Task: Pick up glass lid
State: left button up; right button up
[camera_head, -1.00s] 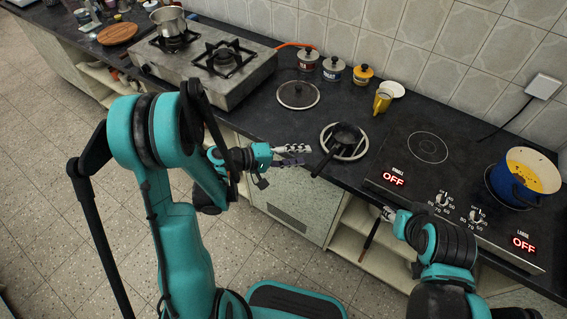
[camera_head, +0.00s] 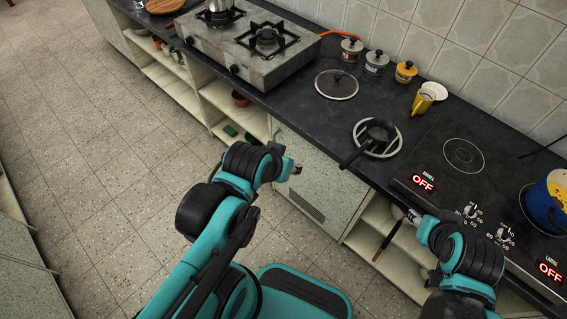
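The glass lid (camera_head: 336,85), round with a pale rim and a small dark knob, lies flat on the dark counter between the gas stove and the frying pan. My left gripper (camera_head: 297,169) is in front of the counter, below and left of the lid in the picture and apart from it. Its fingers show small and foreshortened, so its opening is unclear. My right gripper (camera_head: 408,213) is by the counter's front edge below the cooktop, far from the lid. A dark stick-like thing (camera_head: 387,243) shows just below it; whether it is held is unclear.
A black frying pan (camera_head: 378,131) sits on a round ring right of the lid, its handle over the front edge. Several jars (camera_head: 376,63) stand behind. Counter before the lid is clear.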

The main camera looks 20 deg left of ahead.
aim_at(333, 84)
jog(key=z, duration=1.45)
jog(key=j, duration=0.6)
jog(key=k+j+z, duration=0.1)
jog(key=j, duration=0.5)
jog(key=k+j, duration=0.1)
jog(key=j, duration=0.5)
jog(key=j+z, duration=0.1)
jog(key=j, duration=0.5)
jog(key=k, duration=0.05)
